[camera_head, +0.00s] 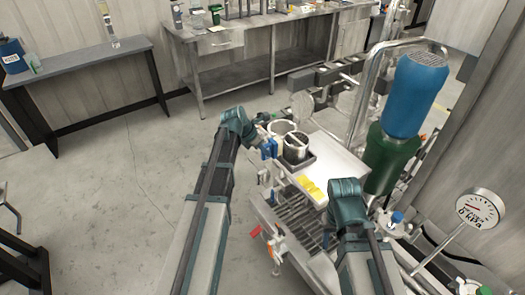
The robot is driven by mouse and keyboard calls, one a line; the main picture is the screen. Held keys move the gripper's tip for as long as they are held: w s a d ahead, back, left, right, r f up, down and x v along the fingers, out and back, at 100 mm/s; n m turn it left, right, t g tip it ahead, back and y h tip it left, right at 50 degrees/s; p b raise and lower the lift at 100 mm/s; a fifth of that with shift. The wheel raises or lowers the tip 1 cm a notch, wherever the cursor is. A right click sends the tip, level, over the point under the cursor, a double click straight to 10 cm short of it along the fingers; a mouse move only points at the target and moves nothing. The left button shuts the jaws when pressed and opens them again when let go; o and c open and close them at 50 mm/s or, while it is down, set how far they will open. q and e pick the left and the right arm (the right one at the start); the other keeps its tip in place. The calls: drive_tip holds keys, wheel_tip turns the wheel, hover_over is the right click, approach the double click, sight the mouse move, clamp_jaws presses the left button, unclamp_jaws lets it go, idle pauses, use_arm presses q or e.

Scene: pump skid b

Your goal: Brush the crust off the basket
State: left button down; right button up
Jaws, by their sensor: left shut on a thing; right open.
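The basket (296,150) is a dark, round cylinder with a pale rim. It stands upright in a dark tray (309,163) on the pale bench top. The crust is too small to make out. My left gripper (262,139) is just left of the basket, apart from it. It appears shut on a small blue item (269,149), which may be a brush; its shape is unclear. My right gripper (329,236) is open, low at the bench's front right, mostly hidden by my wrist.
A pressure gauge (479,208) is at far right.

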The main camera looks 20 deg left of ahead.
sight(271, 153)
use_arm(q)
drive_tip(key=shift+w+d, duration=0.4)
drive_tip(key=shift+w, duration=0.2)
drive_tip(key=shift+s+d, duration=0.9)
drive_tip(key=shift+d, duration=0.25)
drive_tip(key=shift+s, duration=0.1)
drive_tip(key=shift+s+d, duration=0.8)
drive_tip(key=shift+d, duration=0.25)
drive_tip(key=shift+w+a, duration=0.9)
drive_tip(key=shift+a, duration=0.3)
